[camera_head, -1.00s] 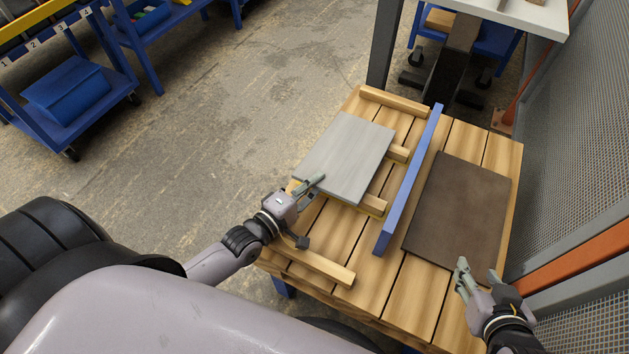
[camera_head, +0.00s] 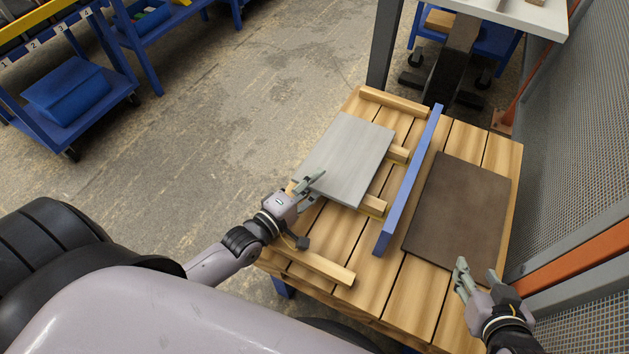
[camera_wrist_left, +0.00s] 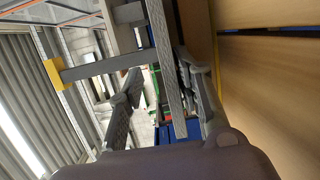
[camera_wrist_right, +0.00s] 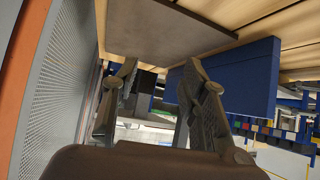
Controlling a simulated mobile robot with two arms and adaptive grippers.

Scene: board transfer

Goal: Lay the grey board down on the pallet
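The grey board (camera_head: 348,160) lies flat over wooden bars on the left part of the slatted wooden pallet (camera_head: 372,262). My left gripper (camera_head: 316,184) is at its near left corner, fingers open. In the left wrist view, the board's thin edge (camera_wrist_left: 166,65) shows between the spread fingers (camera_wrist_left: 165,95), with gaps on both sides. A dark brown board (camera_head: 460,215) lies flat on the right part. My right gripper (camera_head: 474,274) is open and empty at its near edge; the right wrist view shows its fingers (camera_wrist_right: 160,85) apart below the brown board (camera_wrist_right: 165,27).
An upright blue divider (camera_head: 408,180) runs between the two boards. Wooden bars (camera_head: 322,266) lie across the left part of the surface. A mesh fence (camera_head: 575,150) stands close on the right. Blue shelving (camera_head: 75,92) is at the far left, with open floor between.

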